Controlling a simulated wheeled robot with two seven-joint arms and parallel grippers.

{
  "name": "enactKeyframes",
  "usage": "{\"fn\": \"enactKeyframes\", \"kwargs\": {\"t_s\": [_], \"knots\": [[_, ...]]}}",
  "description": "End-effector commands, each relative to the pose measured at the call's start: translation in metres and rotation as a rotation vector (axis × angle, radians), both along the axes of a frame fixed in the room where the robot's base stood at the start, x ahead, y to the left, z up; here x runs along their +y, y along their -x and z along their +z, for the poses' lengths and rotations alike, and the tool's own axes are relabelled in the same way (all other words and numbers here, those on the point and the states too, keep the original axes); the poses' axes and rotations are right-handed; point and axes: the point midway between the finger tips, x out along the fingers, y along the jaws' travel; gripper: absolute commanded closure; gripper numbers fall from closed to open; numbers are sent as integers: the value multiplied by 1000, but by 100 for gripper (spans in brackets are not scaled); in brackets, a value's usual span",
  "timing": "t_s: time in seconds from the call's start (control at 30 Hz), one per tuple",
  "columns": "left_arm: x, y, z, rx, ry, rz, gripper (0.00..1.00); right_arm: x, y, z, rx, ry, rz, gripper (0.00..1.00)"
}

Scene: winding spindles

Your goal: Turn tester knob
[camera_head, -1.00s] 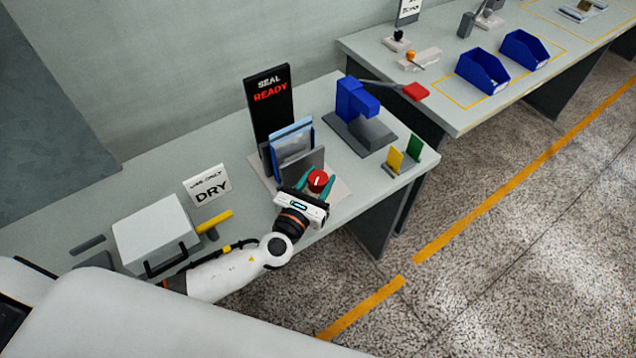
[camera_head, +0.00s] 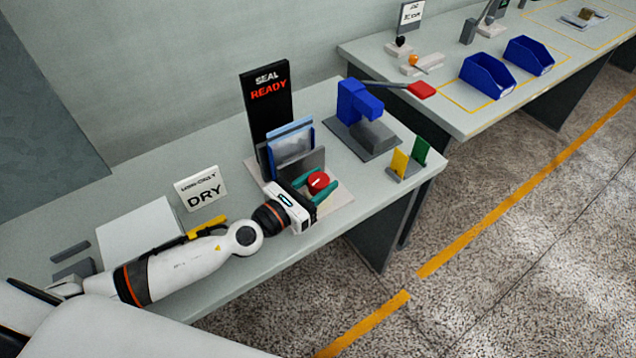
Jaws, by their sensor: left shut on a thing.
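The red tester knob (camera_head: 318,182) has a white mark and sits at the front of the tester, low on its pale base plate (camera_head: 341,196). My left gripper (camera_head: 317,185) comes in from the left, with its teal fingers on either side of the knob, shut on it. The tester's black display (camera_head: 267,92) stands behind and reads "SEAL READY" with READY in red. A clear blue-edged pouch (camera_head: 292,146) stands upright between the display and a grey plate (camera_head: 305,164). My right gripper is not in view.
A blue press (camera_head: 357,101) with a red-tipped lever (camera_head: 421,90) stands right of the tester. Yellow (camera_head: 399,162) and green (camera_head: 421,151) plates stand near the table's right edge. A "DRY" sign (camera_head: 201,188) stands left. Blue bins (camera_head: 488,75) sit on the far table.

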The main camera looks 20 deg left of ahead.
Motion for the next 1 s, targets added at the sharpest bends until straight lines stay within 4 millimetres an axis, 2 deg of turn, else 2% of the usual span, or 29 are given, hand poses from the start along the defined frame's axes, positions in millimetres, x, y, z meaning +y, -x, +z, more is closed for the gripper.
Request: {"fn": "enactKeyframes", "kwargs": {"t_s": [0.13, 0.17, 0.27, 0.53, 0.67, 0.77, 1.0], "knots": [[1, -2, 3, -6, 3, 3, 82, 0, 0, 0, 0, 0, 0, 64], [1, -2, 3, -6, 3, 3, 54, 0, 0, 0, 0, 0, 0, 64], [0, -1, 3, -5, 3, 3, 38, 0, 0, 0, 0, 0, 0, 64], [0, 0, 1, -3, 1, 2, 37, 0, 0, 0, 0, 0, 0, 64], [4, 7, -1, -1, 0, 2, 37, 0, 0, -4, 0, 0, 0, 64], [11, 21, -4, 1, -2, 1, 37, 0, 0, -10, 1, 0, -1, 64], [37, 67, -6, 2, -5, 1, 37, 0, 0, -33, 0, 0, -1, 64]]}}
